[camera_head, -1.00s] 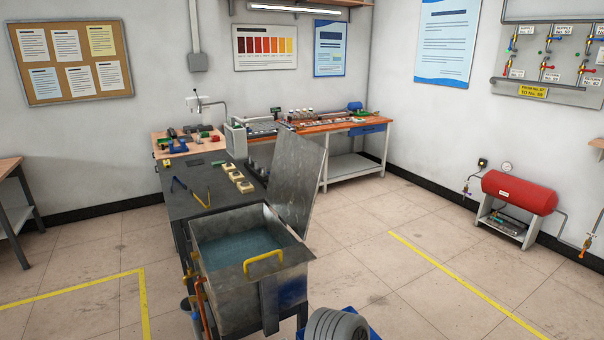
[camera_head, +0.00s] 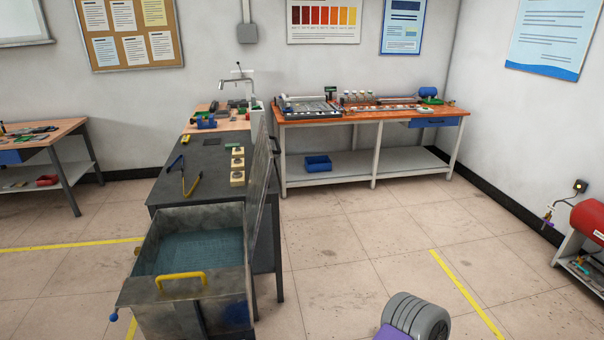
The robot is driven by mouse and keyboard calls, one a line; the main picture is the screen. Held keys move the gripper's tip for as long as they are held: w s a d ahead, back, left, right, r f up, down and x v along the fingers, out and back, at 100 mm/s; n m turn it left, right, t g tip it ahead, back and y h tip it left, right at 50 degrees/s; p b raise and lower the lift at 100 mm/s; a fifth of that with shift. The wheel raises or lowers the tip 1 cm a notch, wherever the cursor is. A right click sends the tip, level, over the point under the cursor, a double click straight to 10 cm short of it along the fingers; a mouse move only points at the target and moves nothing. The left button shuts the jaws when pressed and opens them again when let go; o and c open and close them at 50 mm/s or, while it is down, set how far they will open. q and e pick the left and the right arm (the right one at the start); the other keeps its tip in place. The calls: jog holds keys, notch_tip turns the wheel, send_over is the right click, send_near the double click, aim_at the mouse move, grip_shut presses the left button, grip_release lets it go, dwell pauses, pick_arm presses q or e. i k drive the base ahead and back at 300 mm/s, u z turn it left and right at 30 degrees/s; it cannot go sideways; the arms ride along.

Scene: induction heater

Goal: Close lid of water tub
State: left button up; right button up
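The water tub (camera_head: 190,309) is a grey metal box at the lower left, with blue-green water (camera_head: 200,252) inside. A yellow handle (camera_head: 181,278) is on its front rim. Its grey metal lid (camera_head: 262,195) stands raised, nearly upright, along the tub's right side and is seen almost edge-on. Neither of my grippers shows in the view. A grey ribbed round part with a purple piece, probably part of my own arm, shows at the bottom edge, right of the tub and apart from it.
A dark table (camera_head: 207,165) with yellow-handled tongs (camera_head: 190,182) and several small blocks stands behind the tub. A wooden-top workbench (camera_head: 365,115) runs along the back wall. A red tank (camera_head: 590,222) is at the right edge. The floor (camera_head: 350,240) right of the tub is clear.

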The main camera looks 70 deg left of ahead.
aim_at(263, 157)
jog(key=i, duration=0.9)
jog(key=u, duration=3.1)
